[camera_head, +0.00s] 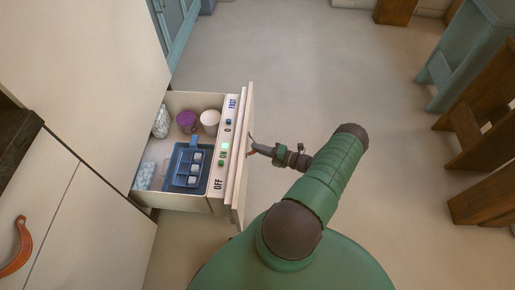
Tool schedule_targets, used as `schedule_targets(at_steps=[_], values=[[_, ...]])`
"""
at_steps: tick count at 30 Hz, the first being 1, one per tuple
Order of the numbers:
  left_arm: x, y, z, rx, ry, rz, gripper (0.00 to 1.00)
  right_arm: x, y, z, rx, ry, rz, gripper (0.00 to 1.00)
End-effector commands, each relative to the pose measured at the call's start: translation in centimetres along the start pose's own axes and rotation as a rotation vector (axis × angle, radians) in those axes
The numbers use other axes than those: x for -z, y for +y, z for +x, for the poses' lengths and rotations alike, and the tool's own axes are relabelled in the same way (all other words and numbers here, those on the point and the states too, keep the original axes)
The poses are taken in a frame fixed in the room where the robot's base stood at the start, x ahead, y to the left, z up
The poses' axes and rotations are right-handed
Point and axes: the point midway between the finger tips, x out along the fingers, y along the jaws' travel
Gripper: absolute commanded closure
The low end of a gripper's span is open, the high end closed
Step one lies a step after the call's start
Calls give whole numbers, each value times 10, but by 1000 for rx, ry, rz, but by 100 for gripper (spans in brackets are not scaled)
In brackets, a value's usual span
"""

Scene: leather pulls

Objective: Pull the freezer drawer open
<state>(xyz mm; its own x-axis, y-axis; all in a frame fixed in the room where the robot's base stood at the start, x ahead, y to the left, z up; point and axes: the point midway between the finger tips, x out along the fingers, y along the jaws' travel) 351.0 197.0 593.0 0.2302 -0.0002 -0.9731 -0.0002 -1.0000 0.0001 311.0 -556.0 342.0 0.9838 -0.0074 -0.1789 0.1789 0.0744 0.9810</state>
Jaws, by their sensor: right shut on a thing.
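The freezer drawer (238,170) stands pulled out of the pale cabinet front at the left, its inside showing from above. Its cream inner edge carries the words FAST, ON and OFF, with a lit green patch near ON. My right gripper (254,149) is at the outer face of the drawer front, shut on the drawer's leather pull (250,151). Only a small brown bit of the pull shows; the jaws hide most of it. My left gripper is out of view.
The drawer holds a blue ice tray (181,180), a purple tub (187,121), a pale tub (210,121) and other items. Another leather pull (18,250) is on the lower left panel. Blue (468,55) and brown (484,120) furniture stands right. The floor between is clear.

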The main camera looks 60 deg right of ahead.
Motion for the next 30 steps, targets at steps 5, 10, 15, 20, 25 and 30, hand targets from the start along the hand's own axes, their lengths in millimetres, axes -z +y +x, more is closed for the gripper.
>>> schedule_targets(at_steps=[5, 10, 15, 20, 25, 30], values=[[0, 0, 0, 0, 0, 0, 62, 3, -4, 0, 9, 4, 2, 68], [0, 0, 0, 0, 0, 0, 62, 2, -2, 0, 5, 2, 0, 66], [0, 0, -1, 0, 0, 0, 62, 1, 0, -2, 3, 1, -1, 66], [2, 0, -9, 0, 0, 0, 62, 0, 2, -25, 4, -2, 0, 66], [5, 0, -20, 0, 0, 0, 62, -1, 2, -74, 5, -3, -1, 66], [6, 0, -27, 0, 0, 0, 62, 0, 0, -124, 6, -2, 0, 66]])
